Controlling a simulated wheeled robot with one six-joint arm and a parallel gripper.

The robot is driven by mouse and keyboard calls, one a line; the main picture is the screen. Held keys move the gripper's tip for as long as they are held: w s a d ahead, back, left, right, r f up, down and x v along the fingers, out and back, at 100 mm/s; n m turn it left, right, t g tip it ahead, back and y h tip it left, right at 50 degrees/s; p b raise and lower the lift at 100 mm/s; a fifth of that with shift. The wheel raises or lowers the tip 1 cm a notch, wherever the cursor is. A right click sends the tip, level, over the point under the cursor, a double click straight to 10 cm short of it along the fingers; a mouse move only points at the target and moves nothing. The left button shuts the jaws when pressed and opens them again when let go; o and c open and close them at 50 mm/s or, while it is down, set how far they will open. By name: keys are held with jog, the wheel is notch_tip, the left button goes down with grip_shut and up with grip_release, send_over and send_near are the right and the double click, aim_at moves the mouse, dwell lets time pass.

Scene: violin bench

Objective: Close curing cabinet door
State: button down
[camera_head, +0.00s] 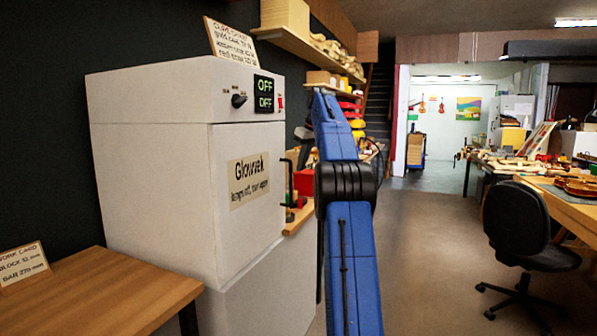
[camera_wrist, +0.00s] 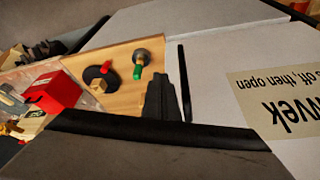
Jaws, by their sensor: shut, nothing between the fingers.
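The white curing cabinet (camera_head: 160,180) stands at the left in the head view. Its door (camera_head: 245,225) bears a tan "Glowvek" label (camera_head: 249,181) and looks about flush with the front; I cannot tell whether a small gap remains. A black upright bar, apparently the handle (camera_head: 287,185), is at the door's right edge. In the wrist view the door (camera_wrist: 215,75) and label (camera_wrist: 280,100) appear upside down. My gripper (camera_wrist: 162,82) is shut and empty, beside the door's edge and a black bar (camera_wrist: 185,80); contact is unclear. My arm hides it in the head view.
A wooden table (camera_head: 110,295) is at the front left. A wooden board with tools (camera_head: 298,215) and a red box (camera_head: 304,181) are beyond the door's right edge. A black chair (camera_head: 520,230) and workbench stand right, with open floor (camera_head: 430,250) between.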

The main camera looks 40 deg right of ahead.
jog(key=shift+d+v, duration=0.25)
jog(key=shift+v, duration=1.2)
jog(key=shift+d+v, duration=0.2)
jog(key=shift+v, duration=1.25)
jog(key=s+a+r, duration=0.1)
jog(key=s+a, duration=0.1)
jog(key=a, duration=0.6)
jog(key=s+a, duration=0.2)
jog(key=a, duration=0.7)
jog(key=s+a+f+m, duration=0.1)
jog(key=s+a+f, duration=0.1)
jog(key=s+a, duration=0.4)
jog(key=s+a+f, duration=0.3)
jog(key=a, duration=0.5)
jog(key=s+a+f, duration=1.1)
jog(key=s+f, duration=0.2)
jog(key=s, duration=0.3)
jog(key=s+a+f, duration=0.2)
jog(key=s+f, duration=0.5)
jog(key=f, duration=0.2)
jog(key=s+a+f, duration=0.2)
jog(key=s+f, duration=0.5)
jog(key=f, duration=0.2)
jog(key=shift+s+a+t, duration=0.3)
jog(key=shift+a, duration=0.1)
